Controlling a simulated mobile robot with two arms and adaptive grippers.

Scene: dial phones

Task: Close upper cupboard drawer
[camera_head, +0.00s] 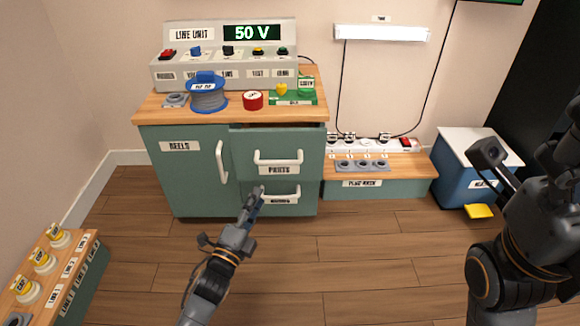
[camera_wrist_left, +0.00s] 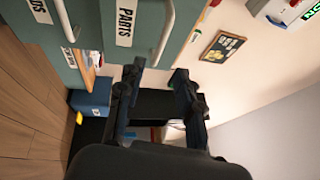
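The green cupboard (camera_head: 185,185) stands against the wall. Its upper drawer (camera_head: 245,144), labelled PARTS, has a white handle (camera_head: 279,158); a dark gap shows above its front, so it looks pulled out a little. The upper drawer also shows in the left wrist view (camera_wrist_left: 143,52), with its handle (camera_wrist_left: 166,32) beyond the fingers. My left gripper (camera_head: 255,193) is in front of the lower drawer, below the upper handle. Its fingers (camera_wrist_left: 158,80) are apart with nothing seen between them. My right gripper (camera_head: 490,153) is far off at the right; its fingers are unclear.
The lower drawer (camera_head: 272,207) and the REELS door (camera_head: 172,178) look shut. A blue reel (camera_head: 207,100) and the LINE UNIT console (camera_head: 222,76) stand on top. A low plug rack (camera_head: 400,187) and blue bin (camera_head: 465,182) are to the right. The wooden floor in front is clear.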

